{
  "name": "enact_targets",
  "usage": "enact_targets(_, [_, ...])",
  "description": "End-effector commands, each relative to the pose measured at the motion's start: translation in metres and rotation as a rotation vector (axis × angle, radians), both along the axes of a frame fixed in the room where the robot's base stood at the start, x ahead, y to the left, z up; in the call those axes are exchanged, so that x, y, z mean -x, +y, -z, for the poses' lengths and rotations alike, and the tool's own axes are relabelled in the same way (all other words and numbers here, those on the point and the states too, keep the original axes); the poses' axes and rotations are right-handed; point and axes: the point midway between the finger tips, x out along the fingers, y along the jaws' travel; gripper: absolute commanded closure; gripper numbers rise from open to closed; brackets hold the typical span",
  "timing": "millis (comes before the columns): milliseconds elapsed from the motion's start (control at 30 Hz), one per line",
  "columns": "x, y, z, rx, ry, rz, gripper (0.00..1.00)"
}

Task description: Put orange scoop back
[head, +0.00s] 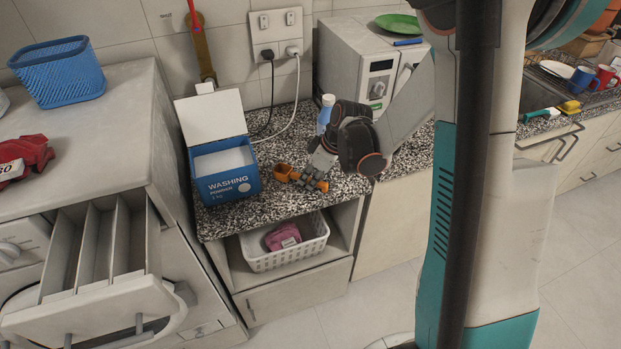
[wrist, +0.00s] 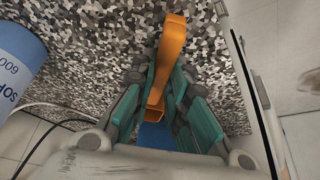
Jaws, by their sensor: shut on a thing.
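The orange scoop (head: 284,172) is held in my gripper (head: 307,178), low over the speckled counter beside the washing powder box. In the wrist view the orange scoop (wrist: 174,38) runs between the teal fingers of my gripper (wrist: 164,88), which are shut on it. I cannot tell whether the scoop touches the counter. The blue washing powder box (head: 228,187) stands to the left of the scoop with its white lid (head: 211,117) raised and pale powder showing inside. In the wrist view a blue patch shows below the scoop, partly hidden by the fingers.
A blue bottle (head: 325,112) stands behind my gripper and shows at left in the wrist view (wrist: 14,62). A microwave (head: 372,75) is at the back. Cables hang from the socket (head: 277,32). A white basket (head: 283,257) sits below the counter; an open drawer (head: 95,290) is at left.

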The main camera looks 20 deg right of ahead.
Motion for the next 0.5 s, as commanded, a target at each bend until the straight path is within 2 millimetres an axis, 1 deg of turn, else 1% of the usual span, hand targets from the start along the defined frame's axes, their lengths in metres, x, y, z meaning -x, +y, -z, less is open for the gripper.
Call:
enact_targets(133, [0.0002,0.0001,-0.0008,0.000,0.000,0.000,1.00])
enact_targets(233, [0.0002,0.0001,0.0024,0.000,0.000,0.000,1.00])
enact_targets(267, [0.0002,0.0000,0.0019,0.000,0.000,0.000,0.81])
enact_targets(300, [0.0001,0.0000,0.0013,0.000,0.000,0.000,0.72])
enact_targets(333, [0.0002,0.0001,0.0012,0.000,0.000,0.000,0.66])
enact_targets(500, [0.0002,0.0001,0.0011,0.000,0.000,0.000,0.66])
